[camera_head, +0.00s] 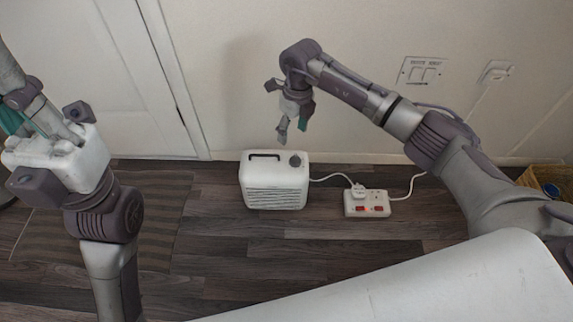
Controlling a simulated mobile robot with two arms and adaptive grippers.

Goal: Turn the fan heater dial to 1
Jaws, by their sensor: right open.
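The fan heater (275,190) is a small white box with a slotted front, standing upright on the floor near the wall. A dark carrying handle (264,155) is on its top. The round dark dial (295,160) is at the top right of the heater; its setting is too small to read. My right gripper (291,132) is open and empty, pointing down above the heater, just above the dial and apart from it. My left arm stands at the left, with its wrist raised; its fingers cannot be made out clearly.
A white power strip (367,204) with a plug and red switches lies right of the heater, joined to it by a cord. Wall switches (421,71) are behind my right arm. A wicker basket (541,178) is at the far right. The floor before the heater is clear.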

